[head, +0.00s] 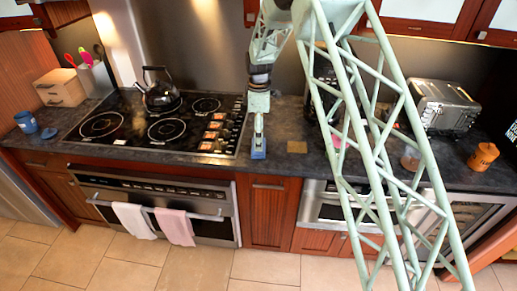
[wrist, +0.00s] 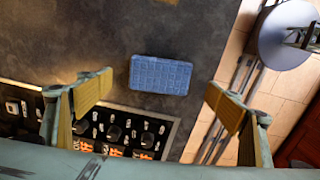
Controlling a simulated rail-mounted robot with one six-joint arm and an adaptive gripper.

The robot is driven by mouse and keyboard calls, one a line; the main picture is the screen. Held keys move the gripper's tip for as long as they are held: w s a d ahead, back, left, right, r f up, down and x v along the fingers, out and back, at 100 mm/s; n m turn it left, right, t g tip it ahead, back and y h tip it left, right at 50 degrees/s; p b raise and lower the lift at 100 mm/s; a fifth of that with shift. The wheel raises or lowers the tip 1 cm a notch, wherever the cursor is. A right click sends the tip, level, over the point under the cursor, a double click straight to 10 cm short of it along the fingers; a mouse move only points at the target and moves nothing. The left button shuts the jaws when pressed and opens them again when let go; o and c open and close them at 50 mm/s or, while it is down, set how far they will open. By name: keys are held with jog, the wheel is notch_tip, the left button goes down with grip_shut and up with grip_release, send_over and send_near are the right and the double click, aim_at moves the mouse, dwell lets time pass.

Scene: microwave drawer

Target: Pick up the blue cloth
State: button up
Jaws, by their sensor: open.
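The blue cloth (wrist: 160,74) is a small, flat, folded-looking rectangle lying on the dark counter in the wrist view. In the head view a bit of blue cloth (head: 258,153) shows near the counter's front edge, right of the cooktop, partly hidden by my gripper. My gripper (head: 258,132) points down over it. In the wrist view my gripper (wrist: 160,100) is open, with its yellow-padded fingers wide apart and nothing between them. The cloth appears just past the fingertips, centred between them, and untouched.
The black cooktop (head: 155,122) with a kettle (head: 158,92) lies left of my gripper. A toaster (head: 443,103) and orange jar (head: 483,156) stand farther right. White and pink towels (head: 176,227) hang on the oven handle.

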jog(key=shift+s+a+f+p, duration=0.1)
jog(key=shift+f+p, duration=0.2)
jog(key=shift+f, duration=2.2)
jog(key=shift+c, duration=0.7)
jog(key=c, duration=0.7)
